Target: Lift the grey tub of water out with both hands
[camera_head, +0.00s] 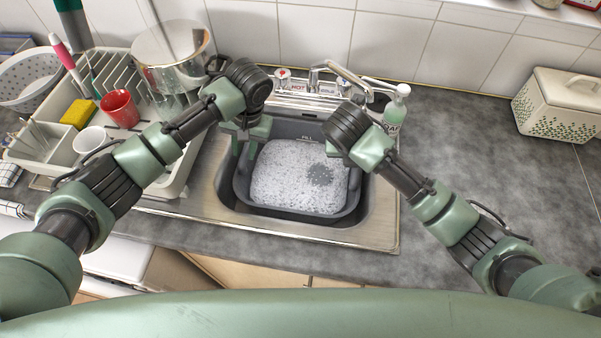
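The grey tub (357,196) sits in the metal sink, full of soapy water (300,175) with white foam and one darker patch. My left gripper (244,146) is at the tub's left rim near the back, its fingers pointing down around or beside the wall; I cannot tell whether they touch it. My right gripper is at the tub's right rim near the back, and its fingers are hidden behind my own wrist. The tub looks level and low in the basin.
The tap (340,72) stands behind the tub, with a soap bottle (396,108) to its right. A dish rack (60,150) with a red cup (120,109) and a pot (170,55) is on the left. A cream bread bin (555,105) stands far right. The right counter is mostly clear.

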